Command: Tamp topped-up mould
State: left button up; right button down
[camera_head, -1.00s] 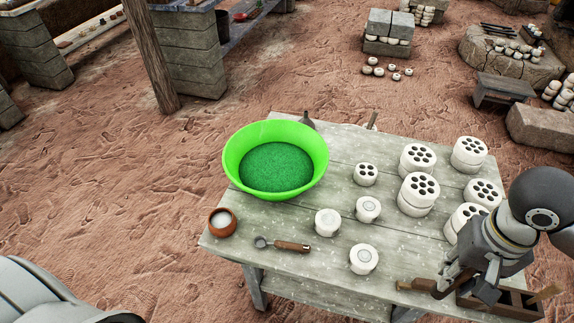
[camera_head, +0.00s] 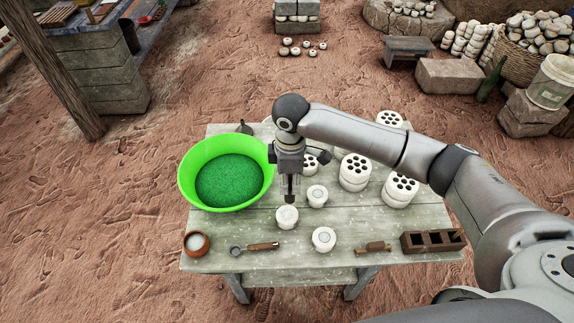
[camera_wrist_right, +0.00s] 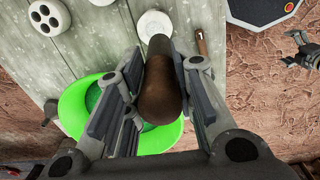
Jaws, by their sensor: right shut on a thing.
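My right gripper (camera_head: 289,178) is shut on a dark brown tamper (camera_wrist_right: 160,92), a rounded cylinder between its pads in the wrist view. The tamper points down just above a white round mould (camera_head: 287,218) at the table's front middle; I cannot tell whether they touch. The wrist view shows a white disc (camera_wrist_right: 153,24) beyond the tamper's far end. Two similar moulds stand close by, one behind to the right (camera_head: 317,196) and one in front to the right (camera_head: 324,239). A small grey gripper, seemingly my left (camera_wrist_right: 300,48), shows at the wrist view's right edge.
A green basin (camera_head: 188,190) of green material stands at the left. A small bowl (camera_head: 196,243), a wooden-handled scoop (camera_head: 255,247), a wooden-handled tool (camera_head: 373,247) and a compartmented wooden box (camera_head: 433,241) lie along the front. Stacked holed briquettes (camera_head: 355,171) stand at the right.

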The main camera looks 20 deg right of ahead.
aim_at(287, 201)
jog(key=shift+w+a+n+p, duration=0.1)
jog(key=shift+w+n+p, duration=0.2)
jog(key=shift+n, duration=0.25)
jog(key=shift+w+a+n+p, duration=0.1)
jog(key=shift+w+n+p, duration=0.05)
jog(key=shift+n+p, duration=0.35)
jog(key=shift+w+f+n, duration=0.2)
jog(key=shift+f+n, duration=0.05)
jog(key=shift+n, duration=0.4)
notch_tip(287, 201, down, 5)
jog(key=b, duration=0.5)
jog(key=shift+f+b, duration=0.95)
jog(key=shift+f, duration=1.35)
pick_arm(q)
jog(key=f, duration=0.4)
jog(key=shift+s+a+f, duration=0.15)
jog(key=shift+s, duration=0.2)
jog(key=shift+r+p, duration=0.9)
pick_arm(e)
jog(key=shift+r, duration=0.1)
pick_arm(q)
jog(key=shift+f, duration=0.2)
pick_arm(e)
jog(key=shift+s+f, duration=0.1)
jog(key=shift+f, duration=0.6)
